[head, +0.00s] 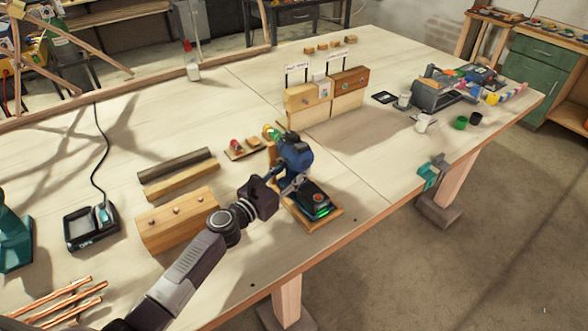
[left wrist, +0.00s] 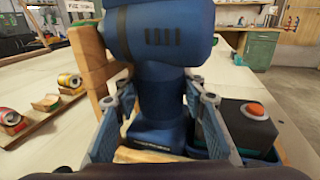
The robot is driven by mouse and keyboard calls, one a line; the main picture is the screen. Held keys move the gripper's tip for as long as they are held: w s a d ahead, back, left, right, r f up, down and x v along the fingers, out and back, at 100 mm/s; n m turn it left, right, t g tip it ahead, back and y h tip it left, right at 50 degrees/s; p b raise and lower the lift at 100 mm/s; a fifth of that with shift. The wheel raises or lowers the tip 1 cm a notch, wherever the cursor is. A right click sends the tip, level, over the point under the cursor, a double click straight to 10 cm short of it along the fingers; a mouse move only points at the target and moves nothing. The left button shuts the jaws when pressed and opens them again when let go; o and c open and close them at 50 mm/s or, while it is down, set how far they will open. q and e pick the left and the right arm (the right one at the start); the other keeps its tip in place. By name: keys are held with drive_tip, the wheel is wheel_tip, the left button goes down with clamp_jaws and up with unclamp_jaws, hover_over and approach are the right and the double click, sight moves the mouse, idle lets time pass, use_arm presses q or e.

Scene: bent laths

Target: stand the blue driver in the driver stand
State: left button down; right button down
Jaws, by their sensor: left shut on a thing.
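The blue driver (head: 295,152) is upright in my left gripper (head: 288,184), which is shut on its grip. In the left wrist view the driver (left wrist: 158,40) fills the middle, with one finger on each side of the grip. Its foot is low over the wooden driver stand (head: 300,224), close to the stand's wooden upright (left wrist: 92,72). I cannot tell whether the foot touches the stand. A dark box with an orange button (left wrist: 257,110) and a green light sits at the stand's front. My right gripper is not in view.
Wooden bars (head: 180,175) and a long block with knobs (head: 178,218) lie farther left. Two labelled wooden blocks (head: 325,95) stand behind. The tabletop right of the stand is clear.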

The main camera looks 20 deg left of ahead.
use_arm(q)
drive_tip(key=shift+r, duration=0.1)
idle(0.3)
drive_tip(key=c, duration=1.5)
unclamp_jaws()
drive_tip(key=shift+c, duration=0.2)
drive_tip(key=o, duration=0.4)
drive_tip(key=shift+s, duration=0.1)
